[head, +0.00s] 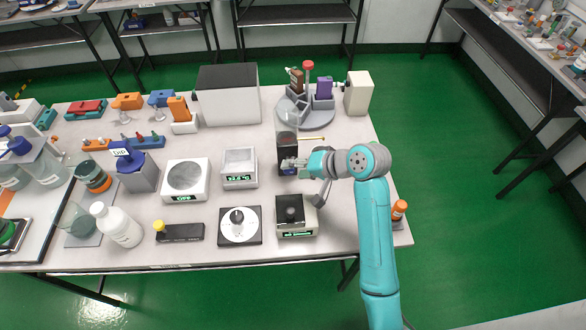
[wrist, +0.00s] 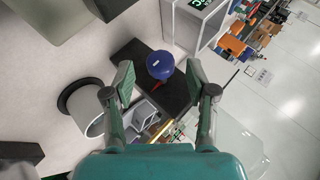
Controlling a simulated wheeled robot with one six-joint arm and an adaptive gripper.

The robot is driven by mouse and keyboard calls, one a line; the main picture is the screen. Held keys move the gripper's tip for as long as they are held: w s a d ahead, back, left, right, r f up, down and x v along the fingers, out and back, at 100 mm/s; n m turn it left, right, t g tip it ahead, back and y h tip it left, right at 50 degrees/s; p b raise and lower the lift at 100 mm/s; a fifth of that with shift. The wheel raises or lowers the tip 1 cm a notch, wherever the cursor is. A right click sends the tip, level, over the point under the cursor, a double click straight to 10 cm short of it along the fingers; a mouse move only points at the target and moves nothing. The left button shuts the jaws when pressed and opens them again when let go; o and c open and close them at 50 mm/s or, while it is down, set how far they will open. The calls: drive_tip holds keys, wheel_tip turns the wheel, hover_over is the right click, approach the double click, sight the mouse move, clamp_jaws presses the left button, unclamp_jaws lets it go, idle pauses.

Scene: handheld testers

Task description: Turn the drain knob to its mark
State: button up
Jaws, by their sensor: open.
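The drain knob is the round blue knob (wrist: 160,64) on a dark block (wrist: 135,52) in the wrist view. A small red tip shows at the knob's lower edge; I cannot tell whether it is the mark or a pointer. My gripper (wrist: 159,74) is open, one finger on each side of the knob, with visible gaps. I cannot tell how far the fingertips are from it in depth. In the head view my gripper (head: 292,162) is at the front of the dark stand (head: 282,148), and the knob is largely hidden there.
A clear glass vessel (head: 287,118) rises above the stand. Behind it is a grey round carousel (head: 282,109) with a red-topped post. A yellow pencil-like stick (head: 311,138) lies to the right. A boxy device with a black top (head: 296,228) stands in front, and a white scale (head: 239,160) to the left.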

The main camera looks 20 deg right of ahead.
sight(286, 171)
drive_tip(key=shift+x, duration=0.85)
clamp_jaws()
drive_tip(key=n+g+h, duration=0.1)
drive_tip(key=h, duration=0.4)
drive_tip(key=a+n+g+h, duration=0.1)
drive_tip(key=n+g+h, duration=0.1)
drive_tip(key=h, duration=0.3)
drive_tip(key=a+n+g+h, duration=0.1)
drive_tip(key=g+h, duration=0.1)
drive_tip(key=h, duration=0.3)
drive_tip(key=shift+w+f, duration=0.1)
drive_tip(key=shift+w, duration=0.2)
drive_tip(key=shift+h, duration=0.4)
